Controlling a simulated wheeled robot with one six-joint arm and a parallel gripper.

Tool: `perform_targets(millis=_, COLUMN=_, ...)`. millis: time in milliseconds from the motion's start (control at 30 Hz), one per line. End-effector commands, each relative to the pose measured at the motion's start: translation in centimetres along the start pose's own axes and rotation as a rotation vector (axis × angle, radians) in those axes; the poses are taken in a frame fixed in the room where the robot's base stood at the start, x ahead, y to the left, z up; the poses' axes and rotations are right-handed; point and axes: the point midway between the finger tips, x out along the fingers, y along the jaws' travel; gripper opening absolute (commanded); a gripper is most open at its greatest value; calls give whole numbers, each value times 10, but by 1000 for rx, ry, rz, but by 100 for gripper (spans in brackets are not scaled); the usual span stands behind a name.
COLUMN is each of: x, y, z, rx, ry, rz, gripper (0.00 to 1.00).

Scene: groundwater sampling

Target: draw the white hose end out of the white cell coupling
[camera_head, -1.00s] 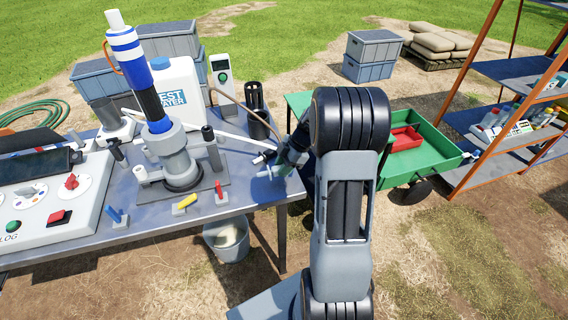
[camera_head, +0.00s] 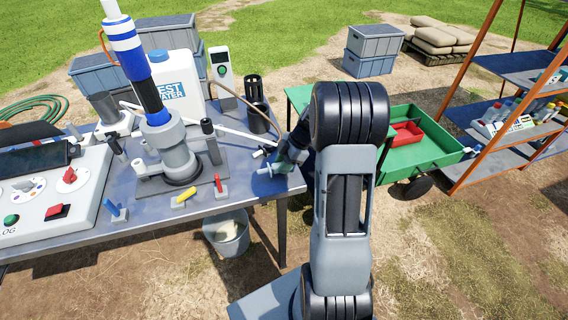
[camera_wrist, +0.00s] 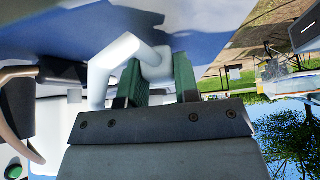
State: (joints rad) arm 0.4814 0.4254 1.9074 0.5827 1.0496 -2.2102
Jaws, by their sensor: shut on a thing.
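The grey cell (camera_head: 175,155) stands upright on the table, with a blue-and-white banded tube rising from it. A short white stub (camera_head: 139,166), which looks like the white coupling, sticks out at the left of its base. A white hose (camera_head: 232,132) runs behind the cell towards my gripper (camera_head: 278,165) at the table's right edge. In the wrist view my gripper (camera_wrist: 158,82) has its green fingers shut on the white hose end (camera_wrist: 152,60), with the bent hose beside it. My gripper is well to the right of the cell. The hose tip is partly hidden between the fingers.
A black slotted holder (camera_head: 258,117) and a white water container (camera_head: 178,82) stand behind the cell. The control panel (camera_head: 55,200) fills the table's left. A yellow-handled valve (camera_head: 183,196) is in front. A green cart (camera_head: 425,155) and a shelf rack (camera_head: 500,150) stand right.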

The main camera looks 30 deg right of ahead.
Motion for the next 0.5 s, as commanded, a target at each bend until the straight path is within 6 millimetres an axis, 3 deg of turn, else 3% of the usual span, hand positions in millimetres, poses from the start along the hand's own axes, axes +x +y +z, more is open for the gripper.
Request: perform_targets(millis=500, x=9, y=0, z=5, rx=0, ry=0, rz=0, gripper=10)
